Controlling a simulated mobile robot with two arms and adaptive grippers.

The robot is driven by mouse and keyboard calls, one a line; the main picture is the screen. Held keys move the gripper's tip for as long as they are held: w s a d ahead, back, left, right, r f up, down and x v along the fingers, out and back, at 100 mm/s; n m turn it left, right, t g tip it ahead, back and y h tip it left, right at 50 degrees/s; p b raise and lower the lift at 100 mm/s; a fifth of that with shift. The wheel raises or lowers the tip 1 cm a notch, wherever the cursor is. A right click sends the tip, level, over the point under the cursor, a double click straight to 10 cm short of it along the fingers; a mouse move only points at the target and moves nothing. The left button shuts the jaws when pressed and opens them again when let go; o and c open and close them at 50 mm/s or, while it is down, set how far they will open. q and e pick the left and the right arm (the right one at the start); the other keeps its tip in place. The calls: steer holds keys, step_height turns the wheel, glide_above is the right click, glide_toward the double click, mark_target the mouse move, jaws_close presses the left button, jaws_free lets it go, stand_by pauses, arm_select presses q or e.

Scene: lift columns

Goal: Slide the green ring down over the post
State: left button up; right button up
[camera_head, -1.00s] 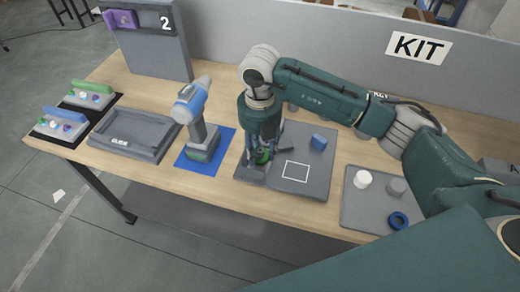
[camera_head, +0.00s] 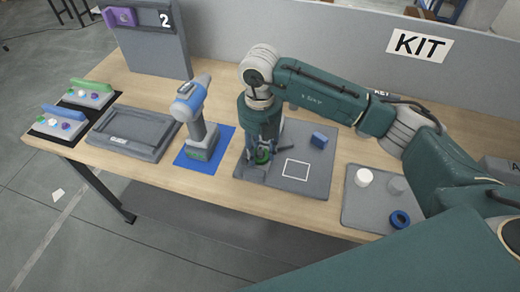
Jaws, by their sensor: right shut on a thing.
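The green ring (camera_head: 263,157) is small and partly hidden by the fingers of my right gripper (camera_head: 263,153). My right gripper points down at the left part of a grey board (camera_head: 314,174) and is shut on the ring. A grey block-like fixture (camera_head: 250,172) sits just below the ring on the board. The post cannot be made out; the fingers and ring cover that spot, so I cannot tell whether the ring is around it. My left gripper is not in view.
The board also holds a blue block (camera_head: 319,140) and a white square outline. To the left are a cordless drill (camera_head: 197,122) on a blue mat (camera_head: 221,142) and a grey tray (camera_head: 107,146). At right, another tray (camera_head: 365,217) holds a white cylinder (camera_head: 363,177) and a blue ring (camera_head: 399,219).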

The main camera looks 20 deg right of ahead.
steer(key=shift+f+b, duration=0.3)
steer(key=shift+b, duration=0.05)
stand_by(0.3)
steer(key=o, duration=1.2)
steer(key=shift+o, duration=0.2)
steer(key=o, duration=0.5)
steer(key=shift+r, duration=0.15)
steer(key=shift+r+p, duration=0.5)
steer(key=shift+r, duration=0.25)
steer(key=shift+r, duration=0.2)
